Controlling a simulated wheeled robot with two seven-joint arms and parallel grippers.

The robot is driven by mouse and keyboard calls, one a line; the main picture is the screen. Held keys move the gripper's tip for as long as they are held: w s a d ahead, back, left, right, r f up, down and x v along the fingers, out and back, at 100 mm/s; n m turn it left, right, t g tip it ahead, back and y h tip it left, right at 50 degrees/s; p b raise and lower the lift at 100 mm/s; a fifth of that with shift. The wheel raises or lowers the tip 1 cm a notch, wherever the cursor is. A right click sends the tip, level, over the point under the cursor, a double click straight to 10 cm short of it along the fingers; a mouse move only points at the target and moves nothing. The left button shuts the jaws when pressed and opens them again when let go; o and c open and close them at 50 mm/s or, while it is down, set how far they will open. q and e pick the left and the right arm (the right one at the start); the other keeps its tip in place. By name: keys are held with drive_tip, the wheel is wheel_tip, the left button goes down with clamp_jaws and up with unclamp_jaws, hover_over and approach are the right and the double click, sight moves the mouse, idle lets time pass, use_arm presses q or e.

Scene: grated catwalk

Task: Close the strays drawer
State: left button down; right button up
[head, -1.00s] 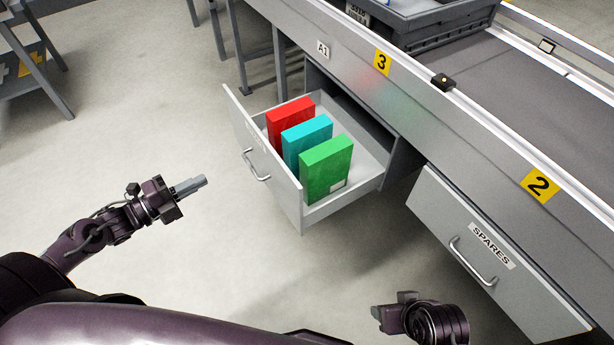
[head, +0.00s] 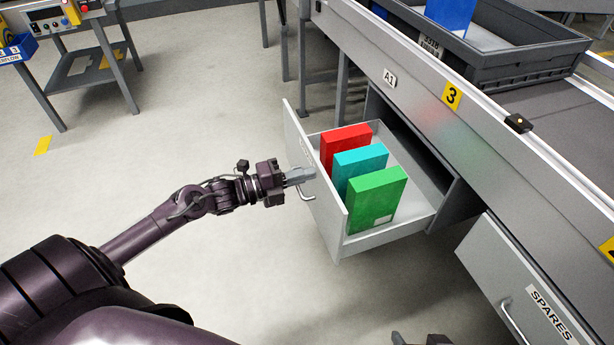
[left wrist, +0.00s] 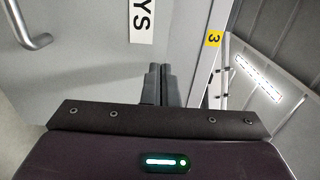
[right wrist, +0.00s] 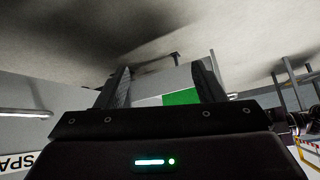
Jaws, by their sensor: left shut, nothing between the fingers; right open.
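The strays drawer (head: 328,208) hangs open from the conveyor frame, holding a red box (head: 345,146), a cyan box (head: 359,163) and a green box (head: 376,196). Its handle (head: 307,192) is on the front panel. My left gripper (head: 312,173) is shut and empty at the drawer front, by the handle; I cannot tell whether it touches. In the left wrist view its fingers (left wrist: 158,84) point at the panel, with label letters "YS" (left wrist: 142,22) and the handle (left wrist: 30,28) beside them. My right gripper (right wrist: 163,88) is open and empty; its tip barely shows in the head view.
The spares drawer (head: 520,290) is at the lower right. A grey tote (head: 480,65) with a blue item (head: 452,12) sits on the conveyor. A workbench (head: 75,75) stands at the far left. The floor left of the drawer is clear.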

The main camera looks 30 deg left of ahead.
use_arm(q)
drive_tip(key=shift+w+d, duration=0.25)
drive_tip(key=shift+w, duration=0.05)
use_arm(e)
drive_tip(key=shift+w+a+r+t, duration=0.15)
drive_tip(key=shift+w+r+t, duration=0.25)
drive_tip(key=shift+w+r, duration=0.15)
drive_tip(key=shift+w, duration=0.1)
